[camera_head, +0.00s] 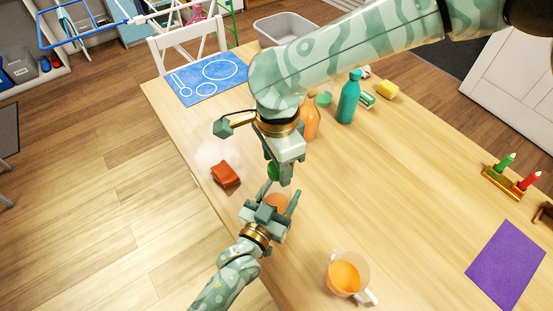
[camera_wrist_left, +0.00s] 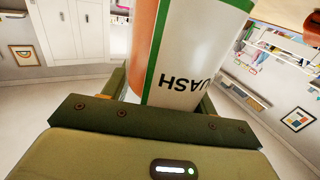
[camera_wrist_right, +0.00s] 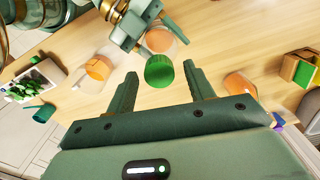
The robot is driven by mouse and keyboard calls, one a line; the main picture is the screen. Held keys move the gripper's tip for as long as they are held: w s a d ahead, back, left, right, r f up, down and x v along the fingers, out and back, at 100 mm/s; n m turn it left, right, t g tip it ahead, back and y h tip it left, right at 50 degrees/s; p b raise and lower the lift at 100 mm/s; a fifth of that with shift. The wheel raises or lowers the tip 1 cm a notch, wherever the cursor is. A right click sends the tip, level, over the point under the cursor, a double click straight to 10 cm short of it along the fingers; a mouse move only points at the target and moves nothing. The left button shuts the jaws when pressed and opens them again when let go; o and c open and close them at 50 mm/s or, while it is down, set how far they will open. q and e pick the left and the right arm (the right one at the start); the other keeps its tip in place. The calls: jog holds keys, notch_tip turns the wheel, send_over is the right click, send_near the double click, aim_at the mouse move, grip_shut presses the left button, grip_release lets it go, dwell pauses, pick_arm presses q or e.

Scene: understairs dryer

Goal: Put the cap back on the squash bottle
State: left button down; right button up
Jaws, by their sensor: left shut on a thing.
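The squash bottle (camera_wrist_left: 190,50), orange with a white and green label, is in my left gripper (camera_head: 272,207), which is shut on it. In the head view the orange of the bottle (camera_head: 277,203) shows between the left fingers, above the table. The green cap (camera_wrist_right: 159,71) is at the bottle's end; it also shows in the head view (camera_head: 272,170). I cannot tell whether it is seated on the neck. My right gripper (camera_wrist_right: 161,72) is open, its fingers either side of the cap with gaps. It shows in the head view (camera_head: 282,170).
A glass mug of orange drink (camera_head: 343,276) stands at the front. An orange bottle (camera_head: 311,122), a teal bottle (camera_head: 348,98) and a yellow sponge (camera_head: 387,90) are farther back. A purple mat (camera_head: 505,265) lies right; the table's middle right is clear.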

jog(key=shift+r, duration=2.25)
jog(key=shift+c, duration=0.3)
